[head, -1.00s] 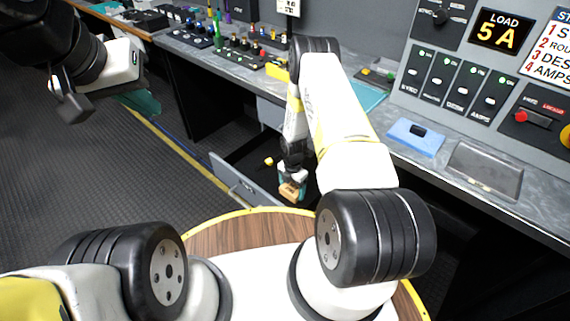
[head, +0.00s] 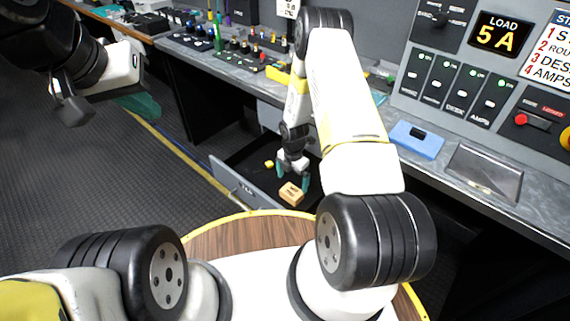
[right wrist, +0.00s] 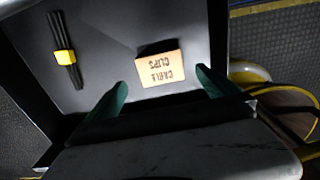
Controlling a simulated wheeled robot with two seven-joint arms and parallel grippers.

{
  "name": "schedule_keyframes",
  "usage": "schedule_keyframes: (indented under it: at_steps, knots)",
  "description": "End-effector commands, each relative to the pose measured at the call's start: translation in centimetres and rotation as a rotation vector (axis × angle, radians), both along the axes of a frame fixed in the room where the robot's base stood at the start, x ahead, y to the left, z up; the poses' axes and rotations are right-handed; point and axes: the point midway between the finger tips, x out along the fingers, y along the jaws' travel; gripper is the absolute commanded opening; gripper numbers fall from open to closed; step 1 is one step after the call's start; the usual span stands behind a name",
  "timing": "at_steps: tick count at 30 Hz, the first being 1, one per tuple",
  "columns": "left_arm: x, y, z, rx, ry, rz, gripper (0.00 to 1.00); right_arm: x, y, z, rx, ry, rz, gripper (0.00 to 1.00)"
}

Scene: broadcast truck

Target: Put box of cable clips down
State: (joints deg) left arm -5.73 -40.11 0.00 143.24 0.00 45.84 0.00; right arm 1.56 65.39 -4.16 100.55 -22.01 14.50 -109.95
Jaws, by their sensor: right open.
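The box of cable clips (head: 291,194) is a small tan box lying in the open drawer under the counter. In the right wrist view the box (right wrist: 160,69) shows its printed label, upside down, on the dark drawer floor (right wrist: 105,30). My right gripper (head: 293,180) is open above and behind the box, apart from it. In the right wrist view its green fingertips (right wrist: 160,92) stand wide on either side, with nothing between them. My left gripper (head: 108,112) is at the upper left, away from the drawer; its jaws are only partly visible.
A bundle of black ties with a yellow band (right wrist: 64,57) lies in the drawer beside the box. The drawer front (head: 245,186) stands pulled out. The counter above holds a blue block (head: 417,139) and a grey tray (head: 484,172).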

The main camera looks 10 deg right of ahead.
Motion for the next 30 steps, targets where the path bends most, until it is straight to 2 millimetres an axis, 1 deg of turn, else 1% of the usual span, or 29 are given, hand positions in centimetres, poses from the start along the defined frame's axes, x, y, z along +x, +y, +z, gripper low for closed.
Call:
schedule_keyframes:
  at_steps: [1,3,11,14,17,18,20,21,22,23,24,26,27,29,30]
  knots:
    - [0.0,0.0,0.0,0.000,0.000,0.000,0.00,0.1,0.0,1.1,0.000,-0.002,-0.002,0.99]
    - [0.0,0.0,0.0,0.000,0.000,0.000,0.00,0.0,0.0,2.3,0.000,-0.002,-0.002,0.99]
    - [0.0,0.0,0.0,0.000,0.000,0.000,0.00,0.2,-0.1,5.3,0.000,-0.006,-0.021,0.99]
    - [0.0,0.0,0.0,0.000,0.000,0.000,0.00,0.9,-0.2,8.4,0.001,-0.030,-0.101,0.99]
    - [0.0,0.0,0.0,0.000,0.000,0.000,0.00,1.6,-0.4,13.8,0.009,-0.073,-0.256,0.99]
    - [0.0,0.0,0.0,0.000,0.000,0.000,0.00,1.6,-0.5,16.4,0.016,-0.092,-0.334,0.99]
    - [0.0,0.0,0.0,0.000,0.000,0.000,0.00,1.4,-0.6,20.2,0.032,-0.118,-0.456,0.99]
    - [0.0,0.0,0.0,0.000,0.000,0.000,0.00,1.1,-0.6,22.7,0.044,-0.134,-0.538,0.99]
    - [0.0,0.0,0.0,0.000,0.000,0.000,0.00,0.9,-0.6,24.5,0.055,-0.147,-0.597,0.99]
    - [0.0,0.0,0.0,0.000,0.000,0.000,0.00,0.4,-0.6,26.3,0.067,-0.158,-0.657,0.99]
    - [0.0,0.0,0.0,0.000,0.000,0.000,0.00,-0.1,-0.6,28.6,0.085,-0.172,-0.736,0.99]
    - [0.0,0.0,0.0,0.000,0.000,0.000,0.00,-1.3,-0.5,31.8,0.115,-0.191,-0.854,0.99]
    - [0.0,0.0,0.0,0.000,0.000,0.000,0.00,-2.1,-0.5,33.9,0.137,-0.204,-0.931,0.99]
    - [0.0,0.0,0.0,0.000,0.000,0.000,0.00,-3.6,-0.3,36.8,0.175,-0.218,-1.047,0.99]
    - [0.0,0.0,0.0,0.000,0.000,0.000,0.00,-4.7,-0.3,38.7,0.201,-0.226,-1.123,0.99]
